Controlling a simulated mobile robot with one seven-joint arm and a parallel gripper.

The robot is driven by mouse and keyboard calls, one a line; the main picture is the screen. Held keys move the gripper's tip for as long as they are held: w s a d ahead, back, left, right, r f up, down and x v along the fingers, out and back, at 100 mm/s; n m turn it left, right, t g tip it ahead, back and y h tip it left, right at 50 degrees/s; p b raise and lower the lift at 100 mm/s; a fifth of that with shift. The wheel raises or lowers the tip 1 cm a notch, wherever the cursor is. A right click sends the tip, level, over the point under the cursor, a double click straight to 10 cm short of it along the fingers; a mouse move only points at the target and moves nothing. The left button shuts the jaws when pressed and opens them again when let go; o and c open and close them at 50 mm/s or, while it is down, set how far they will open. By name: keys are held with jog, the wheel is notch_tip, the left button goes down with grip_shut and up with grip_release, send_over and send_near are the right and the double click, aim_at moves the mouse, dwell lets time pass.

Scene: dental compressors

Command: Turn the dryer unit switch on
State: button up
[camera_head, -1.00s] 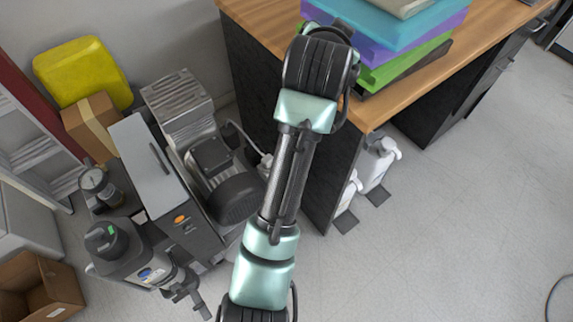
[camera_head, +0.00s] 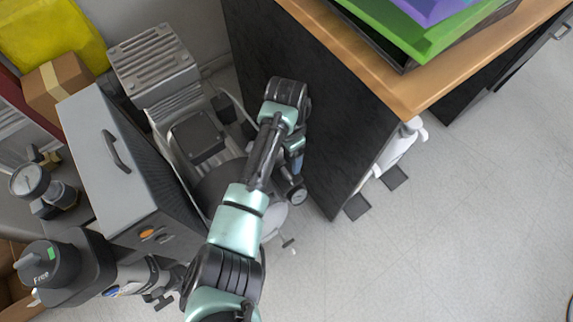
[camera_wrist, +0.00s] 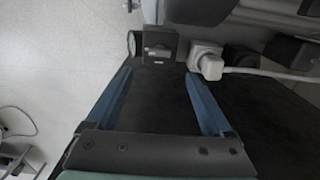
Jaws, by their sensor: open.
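A dark square box with a grey knob-like switch (camera_wrist: 159,48) shows at the top middle of the wrist view. I cannot tell for sure whether it is the dryer unit switch. My gripper (camera_wrist: 158,74) is open and empty, its two blue fingers pointing toward this box, which appears just beyond and between the fingertips. In the head view the gripper is down between the compressor (camera_head: 195,138) and the black desk panel, mostly hidden by my arm. A grey cabinet (camera_head: 105,165) with a handle and an orange oval control (camera_head: 147,234) stands left of the compressor.
A white plug with a cable (camera_wrist: 207,62) sits right of the switch box, near the right finger. A small round gauge (camera_head: 297,194) is close to the gripper. The desk's black side panel (camera_head: 300,60) stands close on the right. Open floor (camera_head: 480,220) lies further right.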

aim_at(287, 173)
notch_tip(287, 173, down, 10)
jog(key=b, duration=0.4)
jog(key=shift+f, duration=0.15)
grip_shut()
